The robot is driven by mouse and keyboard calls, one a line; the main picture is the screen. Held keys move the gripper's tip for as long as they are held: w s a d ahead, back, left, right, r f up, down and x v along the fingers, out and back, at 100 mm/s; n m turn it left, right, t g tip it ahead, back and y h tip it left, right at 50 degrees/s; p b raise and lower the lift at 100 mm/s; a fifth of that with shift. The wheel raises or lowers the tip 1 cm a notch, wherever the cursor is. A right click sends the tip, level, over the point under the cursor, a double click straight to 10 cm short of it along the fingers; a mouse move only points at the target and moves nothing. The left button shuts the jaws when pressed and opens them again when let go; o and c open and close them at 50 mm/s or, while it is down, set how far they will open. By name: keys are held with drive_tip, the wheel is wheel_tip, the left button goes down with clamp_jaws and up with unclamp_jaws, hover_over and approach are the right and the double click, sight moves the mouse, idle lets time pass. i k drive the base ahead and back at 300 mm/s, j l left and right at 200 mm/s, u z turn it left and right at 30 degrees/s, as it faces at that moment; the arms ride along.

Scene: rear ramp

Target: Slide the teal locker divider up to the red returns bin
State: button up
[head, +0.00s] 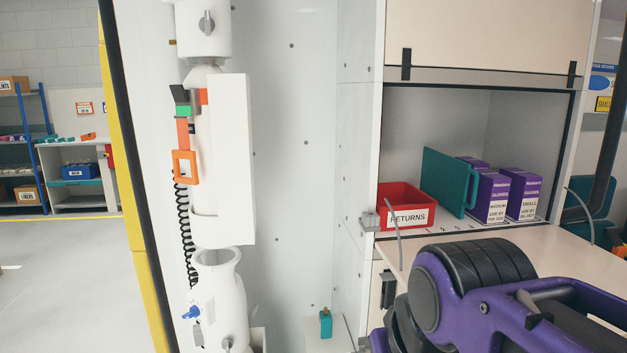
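The teal locker divider (444,180) stands upright on the floor of the open locker compartment, with a teal handle on its right edge. The red returns bin (391,193) is to its left, at the compartment's left end, with a white RETURNS label on its front. The divider's left part overlaps the bin's right end in the picture; I cannot tell whether they touch. Purple and white boxes (492,194) stand to the right of the divider. My gripper's fingertips are not in view.
A purple and black jointed part, probably my arm, fills the lower right, in front of the pale shelf (481,249). A raised cream door panel (490,38) is above the compartment. A thin grey rod (399,240) rises before the bin. White tubular equipment (219,160) stands left.

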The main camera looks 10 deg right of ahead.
sight(444, 178)
drive_tip(key=l+u, duration=0.15)
drive_tip(key=u, duration=1.05)
drive_tip(key=k+u, duration=0.1)
drive_tip(key=u, duration=0.15)
drive_tip(key=k+u, duration=0.25)
drive_tip(key=k+l+z, duration=0.1)
drive_tip(key=z, duration=2.05)
drive_tip(key=k+l+z, duration=0.2)
drive_tip(key=l+z, duration=0.2)
drive_tip(key=k+u, duration=0.15)
drive_tip(key=i+j, duration=0.2)
